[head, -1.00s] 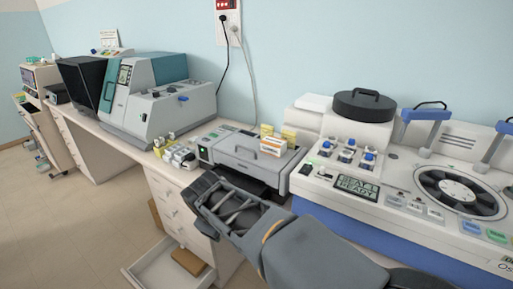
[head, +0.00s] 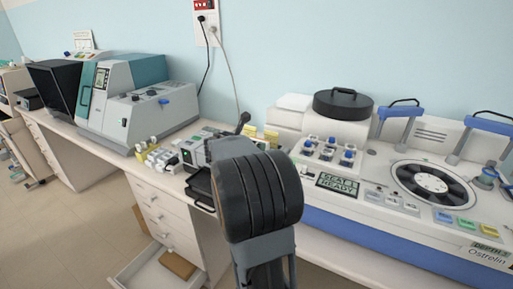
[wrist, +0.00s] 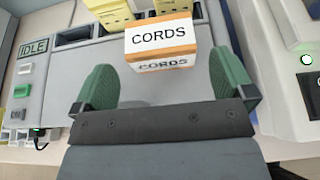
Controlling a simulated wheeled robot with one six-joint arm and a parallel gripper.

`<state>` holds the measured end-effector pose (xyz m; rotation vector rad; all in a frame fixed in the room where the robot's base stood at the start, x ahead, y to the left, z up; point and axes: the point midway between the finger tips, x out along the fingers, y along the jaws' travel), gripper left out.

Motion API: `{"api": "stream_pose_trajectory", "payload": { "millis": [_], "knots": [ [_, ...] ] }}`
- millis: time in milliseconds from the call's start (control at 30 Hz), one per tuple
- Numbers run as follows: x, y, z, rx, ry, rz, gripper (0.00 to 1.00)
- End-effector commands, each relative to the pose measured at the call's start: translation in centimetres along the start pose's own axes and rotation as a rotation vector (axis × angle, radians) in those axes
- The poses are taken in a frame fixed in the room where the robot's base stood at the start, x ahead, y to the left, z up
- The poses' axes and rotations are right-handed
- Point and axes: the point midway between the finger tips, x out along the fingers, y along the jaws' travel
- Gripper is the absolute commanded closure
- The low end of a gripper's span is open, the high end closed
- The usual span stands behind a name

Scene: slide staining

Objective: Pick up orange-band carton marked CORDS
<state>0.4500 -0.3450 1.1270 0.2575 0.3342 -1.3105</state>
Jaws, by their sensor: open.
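The CORDS carton (wrist: 161,39) is white with orange bands and black lettering. In the wrist view it sits at the top middle, on the grey top of a machine (wrist: 190,100). My gripper (wrist: 170,85) is open, with its two green finger pads apart. Nothing is between the pads. In the head view my arm hides the carton and the gripper's fingers.
Yellow cartons (wrist: 168,6) stand right behind the CORDS carton. A panel reading IDLE (wrist: 33,47) is at the left. A white machine (wrist: 290,60) stands close on the right. In the head view a large staining machine (head: 400,190) fills the right, and a drawer (head: 150,270) is open below.

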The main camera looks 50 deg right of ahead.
Motion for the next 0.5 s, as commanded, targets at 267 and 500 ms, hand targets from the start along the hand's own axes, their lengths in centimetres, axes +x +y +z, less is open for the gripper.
{"api": "stream_pose_trajectory", "payload": {
  "millis": [267, 500],
  "knots": [
    [2.0, 0.0, 0.0, 0.002, 0.001, 0.0, 0.0],
    [4.8, 0.1, 0.1, 0.001, 0.002, -0.002, 0.0]
  ]
}}
